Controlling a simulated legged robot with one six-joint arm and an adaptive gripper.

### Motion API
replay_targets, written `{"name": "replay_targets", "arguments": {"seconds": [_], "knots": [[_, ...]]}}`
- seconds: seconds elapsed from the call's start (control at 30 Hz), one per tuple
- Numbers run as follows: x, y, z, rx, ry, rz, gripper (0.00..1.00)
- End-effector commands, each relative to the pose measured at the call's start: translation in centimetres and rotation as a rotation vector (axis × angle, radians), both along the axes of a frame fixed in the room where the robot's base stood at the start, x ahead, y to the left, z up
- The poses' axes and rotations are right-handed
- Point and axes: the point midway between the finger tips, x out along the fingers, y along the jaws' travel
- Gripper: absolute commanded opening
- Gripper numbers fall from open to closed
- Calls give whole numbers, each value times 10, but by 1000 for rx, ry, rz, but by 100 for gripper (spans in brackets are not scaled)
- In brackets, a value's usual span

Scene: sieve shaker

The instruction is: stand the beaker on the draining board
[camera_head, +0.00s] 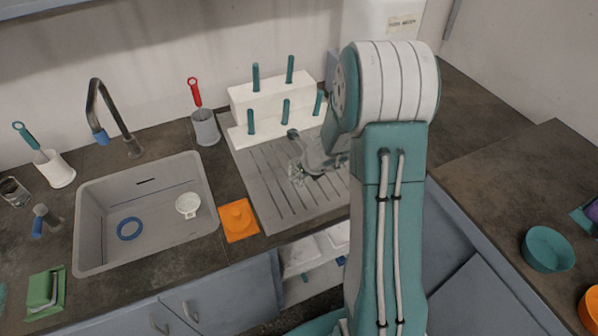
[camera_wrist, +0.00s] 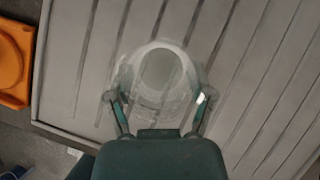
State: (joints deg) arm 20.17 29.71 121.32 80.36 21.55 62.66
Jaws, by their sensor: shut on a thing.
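The clear glass beaker (camera_head: 297,174) is at my gripper over the grey ribbed draining board (camera_head: 262,196), right of the sink. In the wrist view the beaker (camera_wrist: 160,75) shows as a pale round rim between the two fingers, with the board's grooves behind it. My gripper (camera_wrist: 159,105) is shut on the beaker. In the head view my gripper (camera_head: 296,155) reaches in from the right, partly hidden by my arm. I cannot tell whether the beaker's base touches the board.
A white peg rack (camera_head: 275,98) with teal pegs stands at the board's back. The sink (camera_head: 150,215) holds a blue ring (camera_head: 130,228) and a white strainer (camera_head: 187,204). An orange piece (camera_head: 238,219) lies at the board's left front. A red-handled brush holder (camera_head: 205,127) stands behind.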

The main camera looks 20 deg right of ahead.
Motion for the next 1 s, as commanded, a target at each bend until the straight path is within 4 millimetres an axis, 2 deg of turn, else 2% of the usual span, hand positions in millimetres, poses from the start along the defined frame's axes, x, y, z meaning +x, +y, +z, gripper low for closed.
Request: {"name": "replay_targets", "arguments": {"seconds": [0.1, 0.13, 0.17, 0.2, 0.67, 0.77, 1.0], "knots": [[0, 0, -1, 1, 0, 1, 12], [0, 0, -1, 1, 0, 1, 78], [0, 0, -1, 1, 0, 1, 92], [0, 0, -1, 1, 0, 1, 100], [0, 0, 1, 0, -1, 0, 100], [-4, -2, 9, 0, -2, 1, 100], [-26, -11, 46, -2, -4, -1, 100]]}}
